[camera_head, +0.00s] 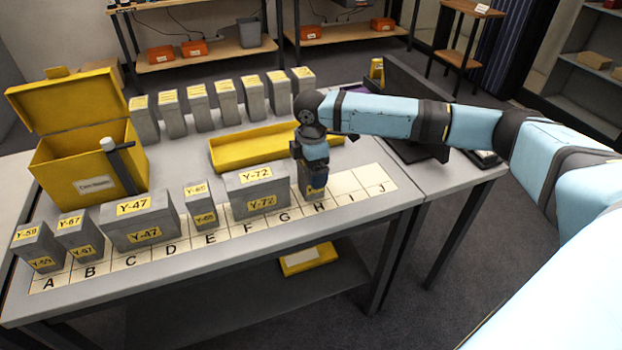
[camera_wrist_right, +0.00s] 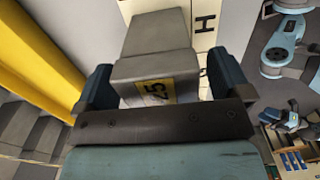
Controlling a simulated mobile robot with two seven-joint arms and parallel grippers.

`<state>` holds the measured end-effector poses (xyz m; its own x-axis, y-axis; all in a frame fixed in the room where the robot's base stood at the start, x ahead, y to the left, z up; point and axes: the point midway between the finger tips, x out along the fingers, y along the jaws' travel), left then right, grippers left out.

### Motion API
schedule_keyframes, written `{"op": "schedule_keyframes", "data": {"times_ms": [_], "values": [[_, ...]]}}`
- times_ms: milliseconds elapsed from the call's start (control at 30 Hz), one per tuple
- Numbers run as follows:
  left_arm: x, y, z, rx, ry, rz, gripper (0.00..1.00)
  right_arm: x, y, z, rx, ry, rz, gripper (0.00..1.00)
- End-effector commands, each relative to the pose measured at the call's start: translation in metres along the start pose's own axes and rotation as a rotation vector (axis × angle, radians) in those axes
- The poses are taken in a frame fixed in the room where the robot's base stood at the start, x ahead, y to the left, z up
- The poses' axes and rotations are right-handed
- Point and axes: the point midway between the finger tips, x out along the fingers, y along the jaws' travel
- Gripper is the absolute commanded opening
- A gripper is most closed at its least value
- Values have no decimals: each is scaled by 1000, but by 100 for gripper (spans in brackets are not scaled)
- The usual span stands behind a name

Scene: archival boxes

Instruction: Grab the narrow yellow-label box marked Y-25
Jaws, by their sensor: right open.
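A narrow grey box with a yellow label stands at square H in the head view, mostly hidden under my right gripper (camera_head: 312,165). In the right wrist view the grey box (camera_wrist_right: 157,66) lies between the two fingers, and its yellow label (camera_wrist_right: 157,91) reads "25", with the rest cut off by the gripper. My right gripper (camera_wrist_right: 160,85) is open, one finger on each side of the box. A gap shows on the right side; I cannot tell whether the left finger touches. My left gripper is not in view.
A wide box Y-72 (camera_head: 256,191) stands just left of my right gripper. Boxes Y-65 (camera_head: 200,207), Y-47 (camera_head: 140,222), Y-67 (camera_head: 80,235) and Y-59 (camera_head: 38,247) stand further left. A yellow tray (camera_head: 252,146) lies behind. Squares I and J (camera_head: 374,177) are empty.

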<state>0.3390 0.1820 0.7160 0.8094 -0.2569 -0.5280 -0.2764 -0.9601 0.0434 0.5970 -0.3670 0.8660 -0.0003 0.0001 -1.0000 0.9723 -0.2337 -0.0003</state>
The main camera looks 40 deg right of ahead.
Motion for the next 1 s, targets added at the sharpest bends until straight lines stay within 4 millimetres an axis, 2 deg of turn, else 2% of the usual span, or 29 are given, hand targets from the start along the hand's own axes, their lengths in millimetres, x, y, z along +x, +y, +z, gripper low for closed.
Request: {"op": "schedule_keyframes", "data": {"times_ms": [100,300,567,833,1000], "values": [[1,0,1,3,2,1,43,12,0,0,0,-1,-1,96],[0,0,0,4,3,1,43,12,0,0,-1,0,0,96],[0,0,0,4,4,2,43,12,0,0,-1,0,0,36],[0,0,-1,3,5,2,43,9,0,0,-1,0,1,35],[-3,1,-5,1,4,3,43,-11,1,-1,-1,2,4,35]]}}
